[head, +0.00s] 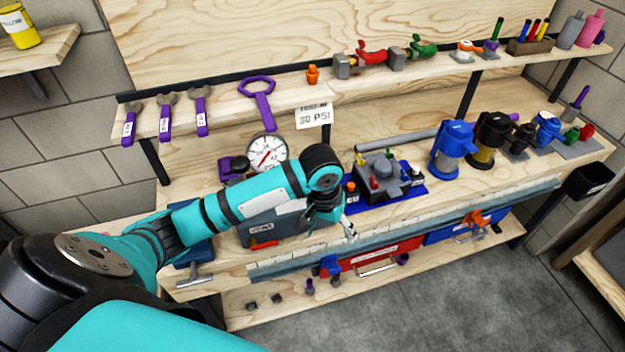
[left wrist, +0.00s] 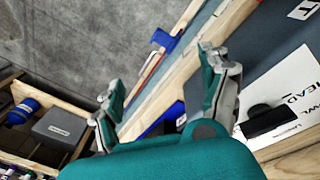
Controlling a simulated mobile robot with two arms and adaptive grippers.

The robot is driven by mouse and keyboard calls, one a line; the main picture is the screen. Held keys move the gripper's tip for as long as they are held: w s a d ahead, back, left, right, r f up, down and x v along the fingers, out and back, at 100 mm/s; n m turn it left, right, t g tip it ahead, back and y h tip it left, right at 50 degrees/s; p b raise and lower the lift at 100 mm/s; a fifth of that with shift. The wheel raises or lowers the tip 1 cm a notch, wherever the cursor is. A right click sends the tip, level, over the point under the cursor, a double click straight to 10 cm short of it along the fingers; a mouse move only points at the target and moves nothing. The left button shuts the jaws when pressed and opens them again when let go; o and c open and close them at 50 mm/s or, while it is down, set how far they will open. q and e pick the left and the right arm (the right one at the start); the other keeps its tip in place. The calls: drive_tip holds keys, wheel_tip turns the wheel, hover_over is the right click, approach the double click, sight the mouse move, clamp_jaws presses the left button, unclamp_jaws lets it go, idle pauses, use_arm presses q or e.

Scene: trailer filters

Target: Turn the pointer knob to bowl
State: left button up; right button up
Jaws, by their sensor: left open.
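A black knob (left wrist: 268,121) sits on a white label plate (left wrist: 292,92) at the right of the left wrist view. The plate's printing is partly cut off; "HEAD" and part of "BOWL" seem to show. Which way the knob points I cannot tell. In the head view my arm covers much of this spot, and I cannot make out the knob there. My left gripper (head: 343,224) hangs at the front right of a grey-blue box (head: 268,229). In the left wrist view its fingers (left wrist: 160,98) are spread and empty, apart from the knob. My right gripper is not in view.
A blue tray with a grey filter block (head: 378,166) stands right of my gripper. A pressure gauge (head: 267,152) stands behind my forearm. A red case (head: 375,256) lies on the shelf below. Blue and black filter housings (head: 453,150) stand farther right.

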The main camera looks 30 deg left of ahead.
use_arm(q)
drive_tip(key=w+a+r+n, duration=0.2)
drive_tip(key=a+r, duration=0.1)
drive_tip(key=a, duration=0.1)
drive_tip(key=w+a+r+n, duration=0.2)
drive_tip(key=a+r, duration=0.1)
drive_tip(key=a, duration=0.1)
drive_tip(key=w+a+r+n+g+y, duration=0.1)
drive_tip(key=w+a+r+n, duration=0.1)
drive_tip(key=a+r, duration=0.1)
drive_tip(key=shift+a+r, duration=0.25)
drive_tip(key=shift+a, duration=0.15)
drive_tip(key=shift+f, duration=0.2)
wheel_tip(320, 180, down, 7)
drive_tip(key=shift+r+p, duration=0.1)
drive_tip(key=shift+p, duration=0.55)
drive_tip(key=shift+c, duration=0.4)
drive_tip(key=c, duration=1.1)
